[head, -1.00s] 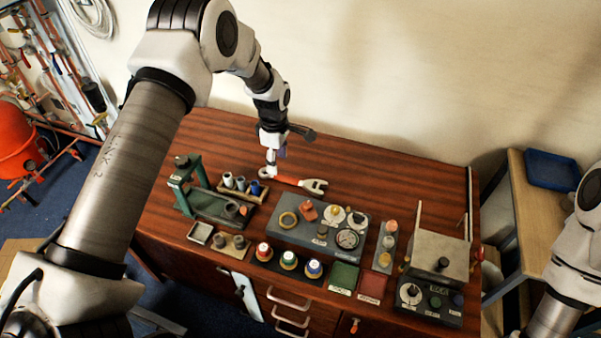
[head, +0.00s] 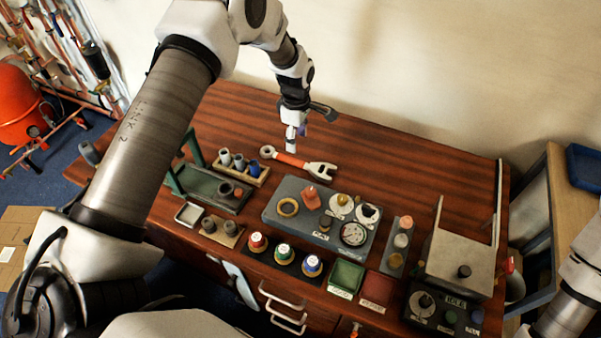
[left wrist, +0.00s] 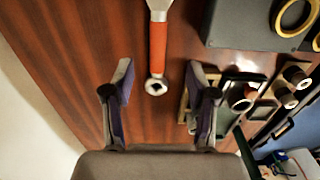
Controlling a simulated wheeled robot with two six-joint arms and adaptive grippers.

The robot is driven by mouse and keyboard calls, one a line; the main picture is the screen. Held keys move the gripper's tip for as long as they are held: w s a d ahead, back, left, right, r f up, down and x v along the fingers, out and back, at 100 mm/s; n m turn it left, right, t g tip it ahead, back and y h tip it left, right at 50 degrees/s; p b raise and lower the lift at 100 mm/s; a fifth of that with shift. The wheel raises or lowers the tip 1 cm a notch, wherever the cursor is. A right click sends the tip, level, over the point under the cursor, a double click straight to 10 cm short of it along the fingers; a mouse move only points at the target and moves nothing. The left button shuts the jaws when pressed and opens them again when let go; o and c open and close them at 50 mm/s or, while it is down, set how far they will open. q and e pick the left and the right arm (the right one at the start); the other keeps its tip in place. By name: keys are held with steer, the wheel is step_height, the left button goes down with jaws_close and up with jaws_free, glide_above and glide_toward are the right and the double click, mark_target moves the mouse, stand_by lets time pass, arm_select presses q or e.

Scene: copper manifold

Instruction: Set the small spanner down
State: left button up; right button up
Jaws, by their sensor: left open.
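The small spanner (head: 298,163) has a silver open jaw, a red-orange handle and a ring end. It lies flat on the wooden bench top (head: 400,150), behind the grey gauge box. My left gripper (head: 290,148) is above the bench by the spanner's handle in the head view. In the left wrist view the gripper (left wrist: 158,100) is open, its two fingers wide apart with nothing between them. The spanner (left wrist: 158,45) lies beyond the fingertips there, ring end toward me and clear of both fingers. My right gripper is outside both views; only part of its arm shows.
The grey box (head: 290,226) with a gauge and knobs stands in front of the spanner. A rack of small cylinders (head: 243,172) is to its left. A control box (head: 460,262) stands at the right. The back of the bench is clear.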

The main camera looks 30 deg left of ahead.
mark_target(300, 162)
arm_select(q)
steer(key=shift+w+f+b, duration=0.2)
steer(key=shift+f+b, duration=0.25)
steer(key=shift+f, duration=0.7)
steer(key=shift+s+f+p, duration=0.15)
steer(key=shift+f+p, duration=0.2)
steer(key=shift+f, duration=0.15)
steer(key=f, duration=0.2)
steer(key=d+f+p, duration=0.1)
steer(key=f, duration=0.2)
steer(key=shift+f, duration=0.6)
jaws_close()
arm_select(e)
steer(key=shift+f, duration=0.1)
